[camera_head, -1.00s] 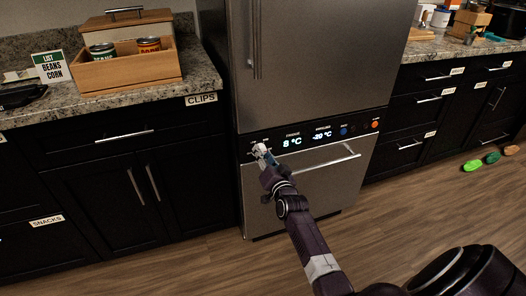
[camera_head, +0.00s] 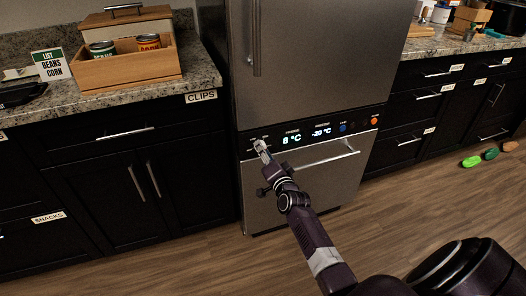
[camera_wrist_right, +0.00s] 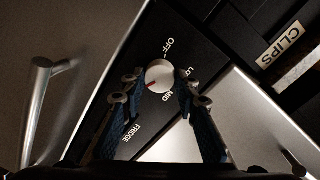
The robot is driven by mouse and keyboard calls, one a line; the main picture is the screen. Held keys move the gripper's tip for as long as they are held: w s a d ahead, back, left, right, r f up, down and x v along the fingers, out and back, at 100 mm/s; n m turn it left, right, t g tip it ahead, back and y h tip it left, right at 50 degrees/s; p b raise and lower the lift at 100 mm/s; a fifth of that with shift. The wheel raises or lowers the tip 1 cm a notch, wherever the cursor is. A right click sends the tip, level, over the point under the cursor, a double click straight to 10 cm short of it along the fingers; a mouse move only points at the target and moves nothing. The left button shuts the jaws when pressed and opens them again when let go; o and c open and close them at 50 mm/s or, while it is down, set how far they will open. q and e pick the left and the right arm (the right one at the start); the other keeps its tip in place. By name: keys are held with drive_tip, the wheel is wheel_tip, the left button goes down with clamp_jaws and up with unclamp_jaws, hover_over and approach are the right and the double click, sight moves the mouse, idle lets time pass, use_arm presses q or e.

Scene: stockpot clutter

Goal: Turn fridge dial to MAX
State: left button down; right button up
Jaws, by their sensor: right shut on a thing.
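The fridge dial (camera_wrist_right: 158,76) is a round white knob with a red mark, on the dark control strip of the steel fridge (camera_head: 315,60). In the right wrist view, OFF, LO and MID are printed around it and FRIDGE is printed nearby. The red mark points to the lower left, past MID; the left finger covers the panel there and no MAX label shows. My right gripper (camera_wrist_right: 155,82) is shut on the dial, one finger on each side. In the head view the right gripper (camera_head: 262,150) hides most of the dial. My left gripper is not in view.
The fridge display (camera_head: 291,139) reads 8 °C and the freezer display (camera_head: 321,132) reads -20 °C. A blue button (camera_head: 343,127) and an orange button (camera_head: 374,121) sit to the right. A horizontal drawer handle (camera_head: 325,159) runs just below the panel.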

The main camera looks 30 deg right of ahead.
drive_tip(key=o, duration=1.1)
drive_tip(key=shift+o, duration=0.2)
drive_tip(key=f+v, duration=0.1)
drive_tip(key=v, duration=1.1)
drive_tip(key=shift+r, duration=0.45)
